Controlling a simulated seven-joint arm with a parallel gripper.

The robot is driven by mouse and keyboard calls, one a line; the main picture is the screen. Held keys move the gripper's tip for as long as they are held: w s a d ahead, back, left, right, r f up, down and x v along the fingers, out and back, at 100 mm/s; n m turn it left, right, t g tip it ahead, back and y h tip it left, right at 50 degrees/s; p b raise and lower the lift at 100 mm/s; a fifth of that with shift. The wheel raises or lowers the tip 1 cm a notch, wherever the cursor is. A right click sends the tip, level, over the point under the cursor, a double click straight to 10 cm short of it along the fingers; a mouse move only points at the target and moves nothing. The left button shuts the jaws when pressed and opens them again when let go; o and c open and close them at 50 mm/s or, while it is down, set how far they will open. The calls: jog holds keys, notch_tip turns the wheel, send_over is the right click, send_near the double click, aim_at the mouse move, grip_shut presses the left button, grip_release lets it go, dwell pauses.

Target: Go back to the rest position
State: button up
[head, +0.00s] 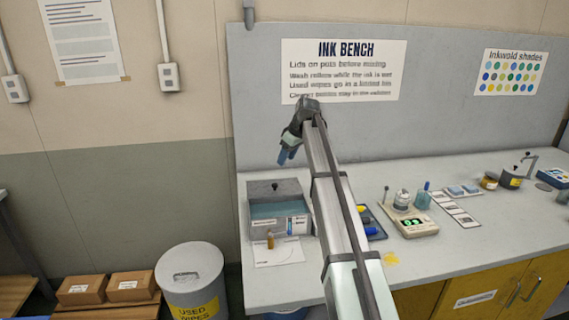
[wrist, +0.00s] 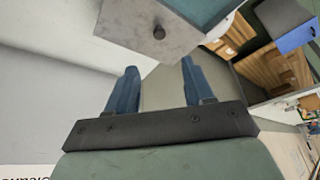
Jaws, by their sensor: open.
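My gripper (head: 287,155) is raised above the left part of the ink bench, in front of the grey back panel. Its blue fingers point down and to the left in the head view. In the wrist view the two fingers of my gripper (wrist: 157,88) stand apart with nothing between them. My arm reaches up across the middle of the head view and hides part of the bench.
A grey box with a blue inside (head: 280,222) stands below my gripper; its knobbed lid (wrist: 170,32) shows close in the wrist view. A small brown bottle (head: 270,240) stands on a white sheet. A scale (head: 414,226) is right of my arm. A bin (head: 190,275) stands left.

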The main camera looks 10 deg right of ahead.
jog(key=shift+r, duration=0.25)
